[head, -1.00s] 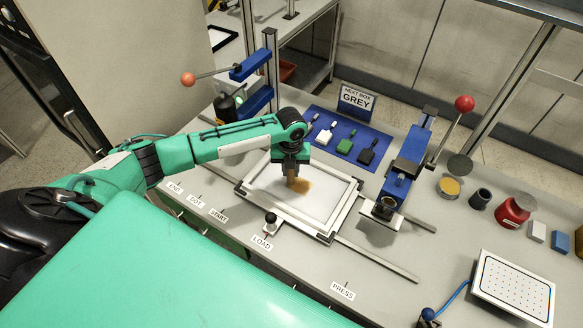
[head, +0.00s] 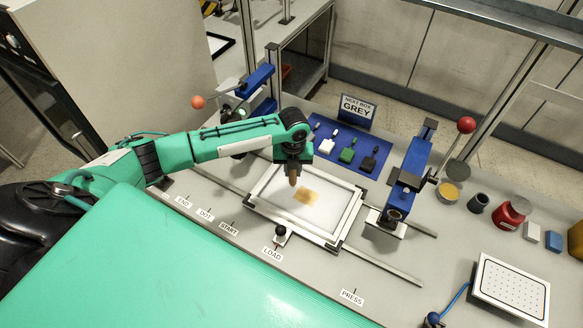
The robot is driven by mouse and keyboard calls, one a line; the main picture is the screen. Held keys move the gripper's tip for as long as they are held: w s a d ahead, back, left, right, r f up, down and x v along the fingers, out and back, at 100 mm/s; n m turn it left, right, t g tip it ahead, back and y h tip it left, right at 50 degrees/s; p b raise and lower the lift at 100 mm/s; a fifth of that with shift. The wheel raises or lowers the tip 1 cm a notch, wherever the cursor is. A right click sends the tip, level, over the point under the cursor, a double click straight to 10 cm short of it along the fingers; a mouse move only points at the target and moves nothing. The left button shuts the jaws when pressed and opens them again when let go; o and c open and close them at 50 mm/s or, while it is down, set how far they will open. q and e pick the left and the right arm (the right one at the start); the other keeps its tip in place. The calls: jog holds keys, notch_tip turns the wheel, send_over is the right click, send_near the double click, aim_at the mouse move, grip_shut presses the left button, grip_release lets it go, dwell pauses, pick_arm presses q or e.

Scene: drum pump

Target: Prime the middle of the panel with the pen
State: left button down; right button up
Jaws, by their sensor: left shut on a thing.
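A pale panel (head: 285,208) lies in a white frame with dark corners on the bench, with an amber patch (head: 307,196) near its middle. My left gripper (head: 293,168) points down over the far part of the frame. It is shut on the pen (head: 293,180), whose brownish lower end shows beneath the jaws, up and left of the patch. I cannot tell whether the tip touches the panel. The gripper hides the pen's upper part. My right gripper is out of view.
A blue mat (head: 325,130) behind the frame holds white, green and black small tools below a "NEXT BOX GREY" sign (head: 357,110). A blue lever press (head: 408,180) stands right of the frame. Jars and a perforated white plate (head: 510,290) are at the right.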

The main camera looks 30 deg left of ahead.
pick_arm(q)
jog(key=shift+w+r, duration=0.1)
jog(key=shift+r, duration=0.65)
jog(key=shift+s+r, duration=0.2)
jog(key=shift+r, duration=0.2)
jog(key=shift+w+f, duration=0.1)
jog(key=shift+w, duration=0.1)
jog(key=shift+s+d, duration=0.1)
jog(key=shift+s, duration=0.05)
